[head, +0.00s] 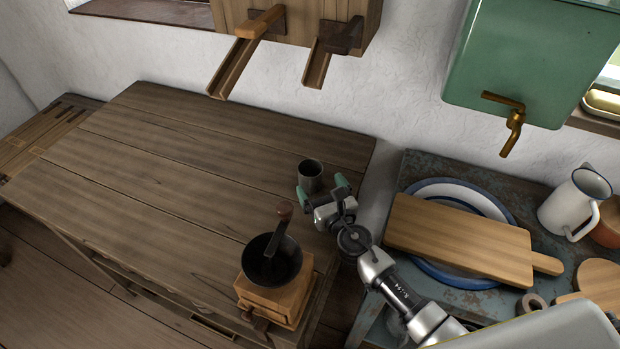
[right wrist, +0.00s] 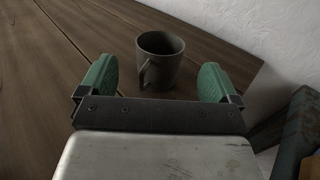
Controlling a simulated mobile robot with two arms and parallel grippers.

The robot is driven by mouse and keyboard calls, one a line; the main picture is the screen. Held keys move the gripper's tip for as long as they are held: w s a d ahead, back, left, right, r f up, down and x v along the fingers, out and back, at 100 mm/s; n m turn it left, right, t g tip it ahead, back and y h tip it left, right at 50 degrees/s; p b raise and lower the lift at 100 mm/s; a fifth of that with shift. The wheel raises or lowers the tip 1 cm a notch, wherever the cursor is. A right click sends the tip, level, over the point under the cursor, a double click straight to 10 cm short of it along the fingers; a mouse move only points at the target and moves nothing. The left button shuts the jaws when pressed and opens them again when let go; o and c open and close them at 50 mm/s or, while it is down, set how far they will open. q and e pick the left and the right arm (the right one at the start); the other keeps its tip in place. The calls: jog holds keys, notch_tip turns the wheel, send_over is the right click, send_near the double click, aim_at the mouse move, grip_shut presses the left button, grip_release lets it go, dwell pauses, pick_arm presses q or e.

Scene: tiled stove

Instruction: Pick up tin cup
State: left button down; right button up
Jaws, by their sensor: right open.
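The tin cup (head: 311,176) is a small dark grey cup standing upright on the wooden table (head: 190,170), near its right edge by the wall. My right gripper (head: 322,187) is open just in front of the cup, with green finger pads. In the right wrist view the cup (right wrist: 160,60) stands beyond and between the two open fingers (right wrist: 157,82), its handle turned toward the gripper. Nothing is between the pads. My left gripper does not show.
A coffee grinder (head: 275,292) stands at the table's front right, left of my right arm. A blue side table (head: 415,172) on the right holds a cutting board (head: 460,238), a plate (head: 440,188) and a white jug (head: 575,203). Wooden chutes (head: 240,65) hang above. The table's left is clear.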

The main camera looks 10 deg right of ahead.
aim_at(315, 177)
jog(key=w, duration=0.4)
jog(key=shift+w+a+r, duration=0.15)
jog(key=shift+w+a, duration=0.05)
jog(key=shift+a, duration=0.2)
jog(key=shift+w+a, duration=0.1)
jog(key=shift+w, duration=0.3)
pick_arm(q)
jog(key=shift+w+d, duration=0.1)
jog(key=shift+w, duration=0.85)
pick_arm(e)
jog(key=shift+s, duration=0.1)
jog(key=c, duration=0.3)
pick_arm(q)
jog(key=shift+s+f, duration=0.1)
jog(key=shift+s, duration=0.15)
pick_arm(e)
jog(key=c, duration=0.7)
